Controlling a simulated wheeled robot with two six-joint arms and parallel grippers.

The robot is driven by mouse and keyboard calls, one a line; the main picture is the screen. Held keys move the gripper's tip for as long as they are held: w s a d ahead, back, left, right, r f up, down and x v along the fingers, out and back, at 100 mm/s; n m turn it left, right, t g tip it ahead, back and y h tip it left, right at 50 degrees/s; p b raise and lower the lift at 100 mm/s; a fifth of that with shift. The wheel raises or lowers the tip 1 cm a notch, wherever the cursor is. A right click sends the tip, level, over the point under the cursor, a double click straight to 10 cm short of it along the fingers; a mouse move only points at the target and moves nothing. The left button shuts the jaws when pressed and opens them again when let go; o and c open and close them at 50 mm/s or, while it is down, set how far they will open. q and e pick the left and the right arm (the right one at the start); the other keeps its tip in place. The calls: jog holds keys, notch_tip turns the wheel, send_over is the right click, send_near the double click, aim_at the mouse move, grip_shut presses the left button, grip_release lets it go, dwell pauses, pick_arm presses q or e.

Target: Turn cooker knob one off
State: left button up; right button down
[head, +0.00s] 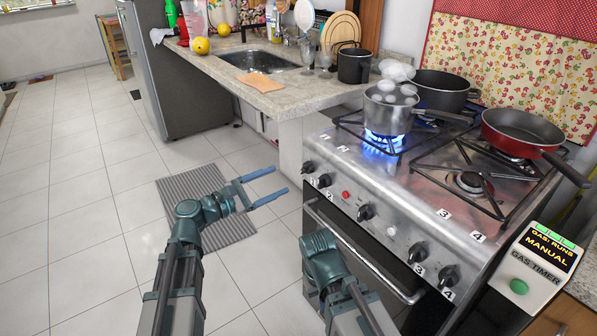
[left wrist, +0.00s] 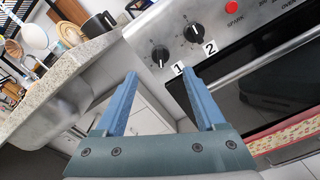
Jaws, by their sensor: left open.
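Cooker knob one (head: 308,167) is a black knob at the left end of the steel cooker front. In the left wrist view, knob one (left wrist: 160,56) is beside a white "1" label, just beyond the fingertips. Its exact turn is too small to tell. My left gripper (head: 280,181) is open and empty, fingers pointing at the knob, apart from it. It also shows in the left wrist view (left wrist: 160,78), with the knob above the gap between its fingertips. A blue flame (head: 384,142) burns under a steaming steel saucepan (head: 390,113). My right gripper's fingers are not visible.
Knob two (left wrist: 194,33) is close beside knob one; further knobs and a red button (head: 346,195) follow rightward. The oven handle (head: 365,252) juts out below. A stone counter (head: 285,97) with a sink stands left. A gas timer (head: 540,265) reads MANUAL.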

aim_at(302, 170)
pick_arm(q)
jog(key=x, duration=0.8)
jog(key=shift+w+d, duration=0.2)
jog(key=shift+d, duration=0.1)
grip_shut()
